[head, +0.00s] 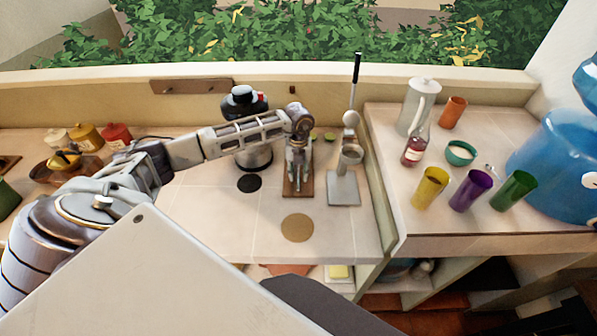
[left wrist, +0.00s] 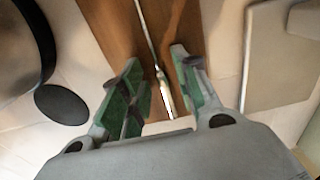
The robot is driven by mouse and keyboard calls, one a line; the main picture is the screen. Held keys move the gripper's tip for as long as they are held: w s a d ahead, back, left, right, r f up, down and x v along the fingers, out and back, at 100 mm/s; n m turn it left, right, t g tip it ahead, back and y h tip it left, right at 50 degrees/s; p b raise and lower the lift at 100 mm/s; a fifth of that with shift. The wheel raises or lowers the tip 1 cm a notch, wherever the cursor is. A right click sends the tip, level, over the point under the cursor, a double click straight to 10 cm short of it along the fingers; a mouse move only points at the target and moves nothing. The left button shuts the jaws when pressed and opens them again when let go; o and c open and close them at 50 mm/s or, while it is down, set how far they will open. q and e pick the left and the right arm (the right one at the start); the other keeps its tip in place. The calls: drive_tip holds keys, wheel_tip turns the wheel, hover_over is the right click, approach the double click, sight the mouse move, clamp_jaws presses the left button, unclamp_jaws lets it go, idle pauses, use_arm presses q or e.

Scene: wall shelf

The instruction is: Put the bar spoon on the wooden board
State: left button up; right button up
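The wooden board (head: 291,192) lies on the tiled counter, left of the metal press. In the left wrist view the board (left wrist: 108,22) shows as a brown strip below my left gripper (left wrist: 160,75). The bar spoon (left wrist: 151,38) is a thin metal rod over the board, running lengthwise between the two fingers. The fingers stand apart with gaps on both sides of the spoon. The spoon appears to lie on the board. In the head view my left gripper (head: 297,172) points down over the board and hides most of it. My right gripper is not in view.
A metal press (head: 345,188) with a tall lever stands close right of the board. A black-lidded appliance (head: 252,158) and a black disc (head: 248,183) are left. A cork mat (head: 297,228) lies in front. Cups and bottles stand on the right-hand counter (head: 415,225).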

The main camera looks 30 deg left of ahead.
use_arm(q)
drive_tip(key=shift+r, duration=0.1)
wheel_tip(320, 180, up, 14)
drive_tip(key=b, duration=0.2)
drive_tip(key=shift+a+b, duration=0.15)
drive_tip(key=shift+b, duration=0.15)
idle(0.5)
drive_tip(key=shift+s+f, duration=0.1)
drive_tip(key=shift+f, duration=0.1)
idle(0.6)
